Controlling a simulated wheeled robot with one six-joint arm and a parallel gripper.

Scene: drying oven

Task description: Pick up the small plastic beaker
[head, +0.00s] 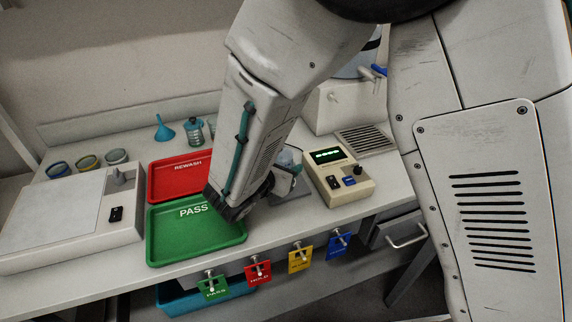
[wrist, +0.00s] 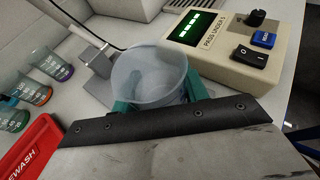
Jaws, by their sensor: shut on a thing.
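The small plastic beaker (wrist: 150,72) is clear, pale and open at the top, and looks empty. It stands about upright between the teal fingers of my gripper (wrist: 160,98) in the wrist view. The gripper is shut on it, low on its sides. A dark bar of the gripper hides the beaker's base, so I cannot tell whether it touches the surface below. In the head view the beaker (head: 290,156) shows only partly behind my arm, left of the beige meter.
The beige meter (head: 337,178) with a lit green display stands right beside the beaker. A green PASS tray (head: 195,247) and a red REWASH tray (head: 168,185) lie to the left. Several coloured cups, a blue funnel (head: 163,130) and a bottle stand behind. Coloured tags hang at the bench front.

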